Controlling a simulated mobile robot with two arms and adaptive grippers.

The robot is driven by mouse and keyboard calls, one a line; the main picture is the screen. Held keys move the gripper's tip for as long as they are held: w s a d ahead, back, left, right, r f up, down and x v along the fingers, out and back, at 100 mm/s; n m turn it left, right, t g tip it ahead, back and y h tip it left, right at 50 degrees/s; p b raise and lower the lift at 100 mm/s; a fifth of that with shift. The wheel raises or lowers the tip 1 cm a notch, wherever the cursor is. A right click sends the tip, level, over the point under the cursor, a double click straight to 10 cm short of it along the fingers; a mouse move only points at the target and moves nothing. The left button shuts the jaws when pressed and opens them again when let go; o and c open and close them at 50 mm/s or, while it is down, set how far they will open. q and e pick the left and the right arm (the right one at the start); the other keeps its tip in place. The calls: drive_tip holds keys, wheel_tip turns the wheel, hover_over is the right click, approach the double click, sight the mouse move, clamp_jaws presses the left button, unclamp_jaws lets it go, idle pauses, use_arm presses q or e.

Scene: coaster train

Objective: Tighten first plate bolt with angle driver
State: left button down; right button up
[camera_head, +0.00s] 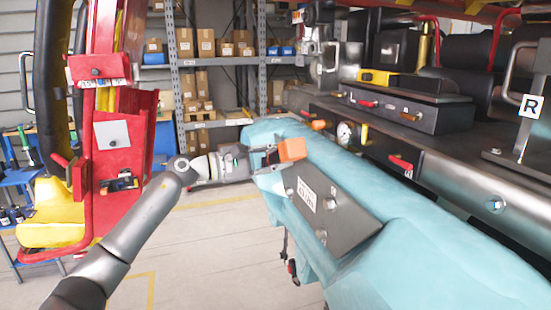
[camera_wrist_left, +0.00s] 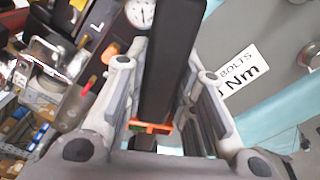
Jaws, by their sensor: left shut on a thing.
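The angle driver shows its orange part (camera_head: 292,150) in the head view and its long black body (camera_wrist_left: 168,60) in the left wrist view. My left gripper (camera_head: 270,162) is shut on it; its fingers also show either side of the body in the wrist view (camera_wrist_left: 160,95). The driver is at the upper left end of the dark grey plate (camera_head: 345,222), which lies on the teal cover. I cannot tell whether the driver touches a bolt. My right gripper is out of view.
The teal cover (camera_head: 430,250) fills the lower right. A machine with a gauge (camera_head: 345,132) and red handles (camera_head: 402,163) stands behind it. A red and yellow frame (camera_head: 115,140) is at the left. Shelves with boxes (camera_head: 205,42) stand beyond open floor.

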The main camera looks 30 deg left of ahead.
use_arm(q)
drive_tip(key=shift+r+b, duration=0.25)
drive_tip(key=shift+b, duration=0.2)
idle(0.3)
drive_tip(key=shift+p+x, duration=0.3)
drive_tip(key=shift+x, duration=0.6)
idle(1.7)
drive_tip(key=shift+s+b, duration=0.1)
drive_tip(key=shift+b, duration=0.35)
idle(0.9)
